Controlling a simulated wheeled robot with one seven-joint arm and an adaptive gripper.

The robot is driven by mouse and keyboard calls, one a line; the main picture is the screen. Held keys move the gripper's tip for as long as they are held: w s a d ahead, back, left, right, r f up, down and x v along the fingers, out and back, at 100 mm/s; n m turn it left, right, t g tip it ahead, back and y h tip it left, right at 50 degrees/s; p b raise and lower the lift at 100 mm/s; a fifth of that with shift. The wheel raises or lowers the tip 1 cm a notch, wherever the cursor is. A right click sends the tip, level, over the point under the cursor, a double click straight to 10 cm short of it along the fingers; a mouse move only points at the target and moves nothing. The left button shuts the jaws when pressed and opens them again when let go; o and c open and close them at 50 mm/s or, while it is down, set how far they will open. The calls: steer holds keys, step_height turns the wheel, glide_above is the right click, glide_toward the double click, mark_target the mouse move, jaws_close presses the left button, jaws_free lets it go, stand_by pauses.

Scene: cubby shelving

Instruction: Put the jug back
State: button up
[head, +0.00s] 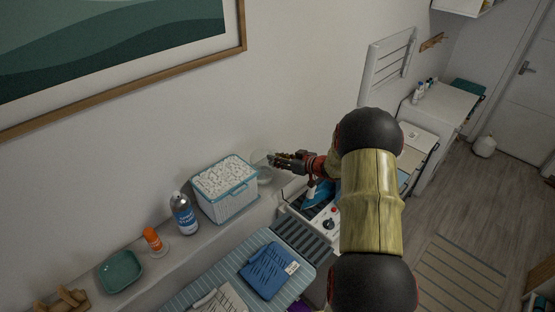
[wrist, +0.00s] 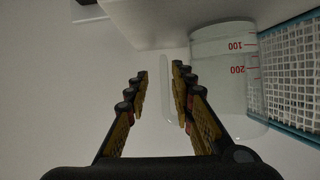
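The jug (wrist: 224,72) is a clear measuring jug with red marks. In the wrist view it is right of my gripper (wrist: 158,82), with a pale handle strip (wrist: 165,88) showing between the fingers. My gripper is open, the right finger close to the jug; I cannot tell if it touches. In the head view the jug (head: 263,168) is a faint clear shape on the ledge beside the white basket, partly hidden by my gripper (head: 277,160).
The white basket (head: 232,203) with blue trim is right beside the jug. A spray can (head: 183,214), an orange bottle (head: 153,239) and a green dish (head: 120,271) stand along the ledge. A blue iron (head: 318,194) and folded blue cloth (head: 268,270) are in front.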

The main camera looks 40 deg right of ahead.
steer(key=b+v, duration=0.1)
steer(key=v, duration=1)
steer(key=w+a+r+h, duration=0.3)
steer(key=r+h, duration=0.2)
steer(key=r, duration=0.7)
steer(key=s+a+r+m+g+h, duration=0.2)
steer(key=s+a+r+h, duration=0.15)
steer(key=a+r, duration=0.35)
steer(key=s+a+f+g+y, duration=0.2)
steer(key=s+a+y, duration=0.1)
steer(key=s+a, duration=0.9)
steer(key=s+a+f+g+y, duration=0.1)
steer(key=s+a+g+y, duration=0.2)
steer(key=s+a, duration=0.9)
steer(key=shift+s+a+f+n+g, duration=0.3)
steer(key=shift+s+f, duration=0.1)
steer(key=shift+s, duration=0.2)
